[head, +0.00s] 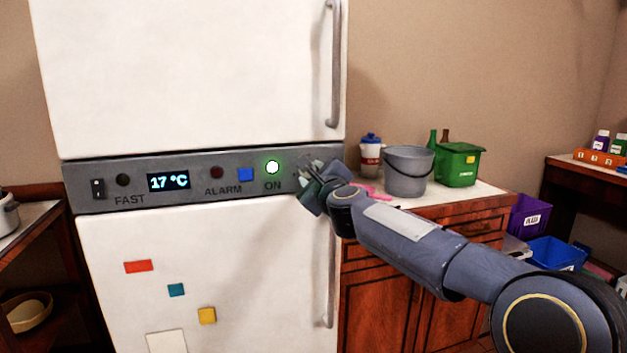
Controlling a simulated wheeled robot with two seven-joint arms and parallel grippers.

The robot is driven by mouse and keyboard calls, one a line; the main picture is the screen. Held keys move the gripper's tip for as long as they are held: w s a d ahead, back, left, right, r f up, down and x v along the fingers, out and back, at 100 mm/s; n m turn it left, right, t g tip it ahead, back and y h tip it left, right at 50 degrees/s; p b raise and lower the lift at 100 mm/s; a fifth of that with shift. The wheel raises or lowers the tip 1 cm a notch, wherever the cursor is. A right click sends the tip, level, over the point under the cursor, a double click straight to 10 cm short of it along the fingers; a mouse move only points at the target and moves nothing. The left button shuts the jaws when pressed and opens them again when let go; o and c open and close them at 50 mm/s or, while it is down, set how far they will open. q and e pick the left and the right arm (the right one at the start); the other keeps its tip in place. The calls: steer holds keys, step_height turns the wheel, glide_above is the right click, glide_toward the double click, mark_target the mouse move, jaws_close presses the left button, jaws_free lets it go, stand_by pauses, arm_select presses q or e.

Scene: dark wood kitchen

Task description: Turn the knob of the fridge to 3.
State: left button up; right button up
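The white fridge (215,265) stands in front of me with a grey control panel (130,165) between its two doors. I cannot see whether the fingers hold anything. My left gripper is not in view.
Vertical handles (333,70) run along the right edges of the fridge doors. Right of the fridge, a counter (480,192) holds a grey bucket (408,172), a green bin (458,165) and a cup (370,155). A shelf with a pot (8,213) stands at left.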

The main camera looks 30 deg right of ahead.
steer(key=shift+f+m+b, duration=0.15)
steer(key=shift+m+b, duration=0.2)
steer(key=shift+m, duration=1.35)
steer(key=o, duration=1)
steer(key=v, duration=0.7)
steer(key=shift+s+a, duration=0.2)
steer(key=shift+s, duration=0.15)
